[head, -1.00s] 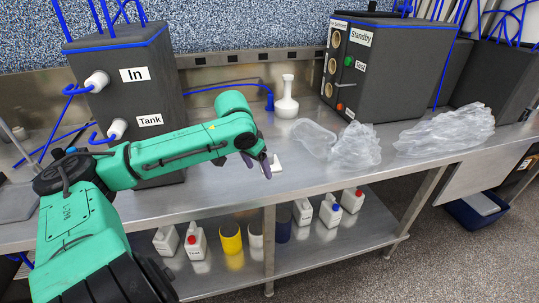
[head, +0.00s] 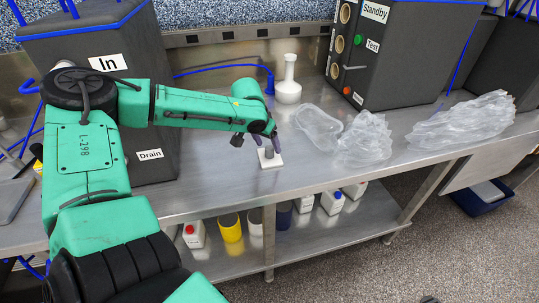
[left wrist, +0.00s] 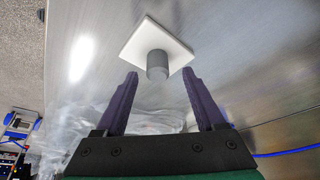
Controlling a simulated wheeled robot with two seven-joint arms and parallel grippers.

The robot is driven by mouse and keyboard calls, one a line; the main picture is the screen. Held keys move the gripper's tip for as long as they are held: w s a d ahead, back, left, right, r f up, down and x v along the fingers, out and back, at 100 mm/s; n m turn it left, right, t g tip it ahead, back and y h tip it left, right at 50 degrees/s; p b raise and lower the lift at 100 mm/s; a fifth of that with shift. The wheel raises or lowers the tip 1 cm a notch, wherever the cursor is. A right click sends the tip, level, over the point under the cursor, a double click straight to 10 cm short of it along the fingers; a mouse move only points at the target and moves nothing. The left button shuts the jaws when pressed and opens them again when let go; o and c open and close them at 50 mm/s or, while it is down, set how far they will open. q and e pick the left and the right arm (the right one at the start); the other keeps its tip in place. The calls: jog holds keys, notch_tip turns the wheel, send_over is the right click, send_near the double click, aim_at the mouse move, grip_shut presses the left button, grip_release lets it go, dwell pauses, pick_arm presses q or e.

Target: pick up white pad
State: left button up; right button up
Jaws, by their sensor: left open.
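The white pad (head: 270,163) is a flat square plate lying on the metal bench near its front edge. A grey round knob (head: 269,151) stands up from its middle. In the left wrist view the pad (left wrist: 174,38) and its knob (left wrist: 157,65) lie just beyond the fingertips. My left gripper (head: 257,139) is open and empty, just above the pad, its purple fingers pointing down. In the left wrist view the open fingers (left wrist: 160,82) stand to either side of the knob's line, apart from it. My right gripper does not show.
A white flask (head: 288,84) stands behind the pad. A dark box labelled Standby (head: 400,60) is at the back right. Bottles and a yellow cup (head: 230,228) stand on the lower shelf.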

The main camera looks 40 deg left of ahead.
pick_arm(q)
jog(key=shift+d+x, duration=0.2)
jog(key=shift+x, duration=0.9)
jog(key=shift+w+a+f, duration=0.1)
jog(key=shift+w+f, duration=0.05)
jog(key=shift+f, duration=0.15)
grip_shut()
jog(key=shift+r, duration=0.1)
